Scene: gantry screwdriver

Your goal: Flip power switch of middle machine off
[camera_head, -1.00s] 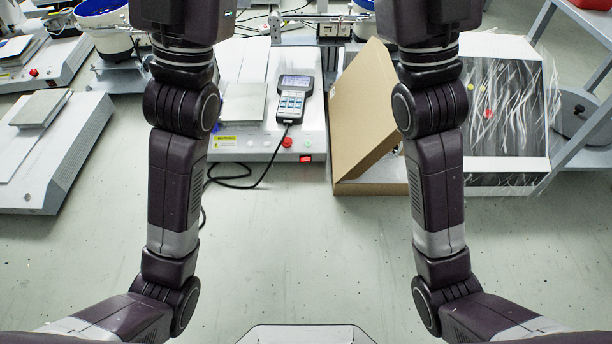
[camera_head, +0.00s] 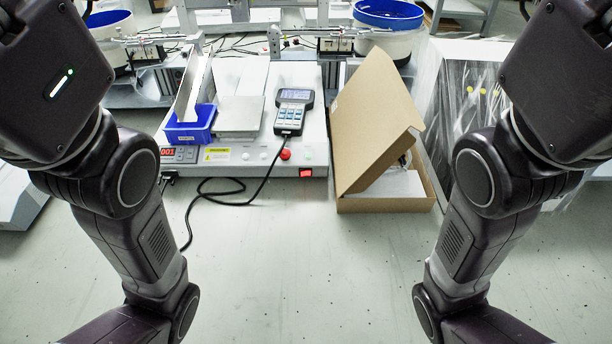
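The middle machine (camera_head: 238,168) stands ahead, left of centre, with a white base. Its red power switch (camera_head: 305,172) is on the lower right of its front face; I cannot tell its position for sure. A red button (camera_head: 285,155) sits up and left of the switch. A lit red display (camera_head: 168,152) is at the front left. A handheld controller (camera_head: 292,108) with a black cable lies on top. My two arms stand at the left and right sides of the view. Both grippers are outside the picture.
An open cardboard box (camera_head: 386,205) stands right beside the machine, its lid tilted up. A blue bin (camera_head: 190,124) sits on the machine's left. The cable loops over the pale floor (camera_head: 300,270) in front. Clear plastic-wrapped goods (camera_head: 466,90) are at the right.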

